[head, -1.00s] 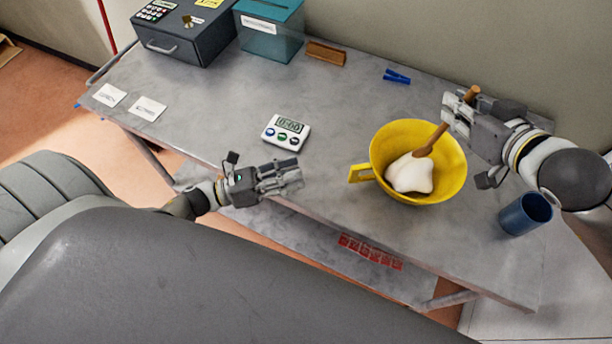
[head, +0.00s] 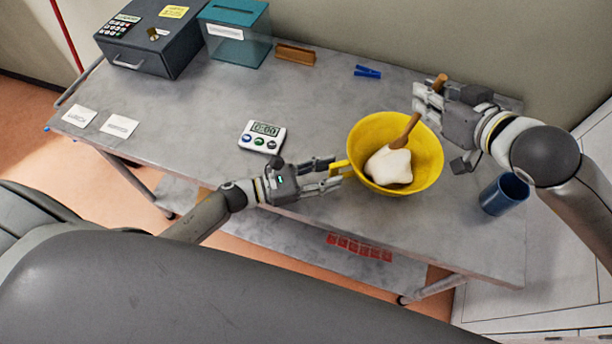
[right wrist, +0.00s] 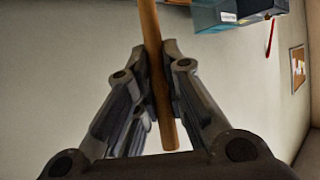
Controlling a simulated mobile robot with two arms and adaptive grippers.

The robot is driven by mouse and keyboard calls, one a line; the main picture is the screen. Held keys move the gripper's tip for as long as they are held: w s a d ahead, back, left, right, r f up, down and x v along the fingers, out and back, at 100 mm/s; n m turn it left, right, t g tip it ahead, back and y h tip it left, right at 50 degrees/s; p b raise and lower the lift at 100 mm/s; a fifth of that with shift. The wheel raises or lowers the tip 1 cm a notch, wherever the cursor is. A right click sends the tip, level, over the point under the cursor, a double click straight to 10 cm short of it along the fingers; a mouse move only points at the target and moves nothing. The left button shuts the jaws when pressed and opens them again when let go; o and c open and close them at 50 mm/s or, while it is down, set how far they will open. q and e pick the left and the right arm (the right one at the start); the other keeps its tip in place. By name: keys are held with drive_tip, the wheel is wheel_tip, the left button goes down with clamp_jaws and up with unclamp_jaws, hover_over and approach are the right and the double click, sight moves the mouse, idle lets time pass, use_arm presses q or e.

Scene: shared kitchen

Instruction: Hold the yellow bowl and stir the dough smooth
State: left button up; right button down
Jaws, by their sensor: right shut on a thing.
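The yellow bowl (head: 428,160) stands on the grey table, its handle (head: 340,169) pointing left. White dough (head: 388,167) lies in it as a smooth-looking lump. A wooden spoon (head: 406,130) leans in the bowl, its lower end at the dough. My right gripper (head: 428,101) is shut on the spoon's handle above the bowl's far right rim. The right wrist view shows the spoon's handle (right wrist: 154,70) between the fingers. My left gripper (head: 330,174) is open at the bowl's handle, its fingers apart on either side of the handle's end. Contact is unclear.
A white timer (head: 262,137) lies left of the bowl, and a blue cup (head: 504,194) stands to its right. A blue clip (head: 367,71), wooden block (head: 295,54), teal box (head: 234,32) and dark cash box (head: 152,38) are along the back. The left table area is mostly clear.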

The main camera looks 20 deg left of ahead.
use_arm(q)
drive_tip(key=shift+x, duration=1.3)
drive_tip(key=shift+c, duration=0.5)
clamp_jaws()
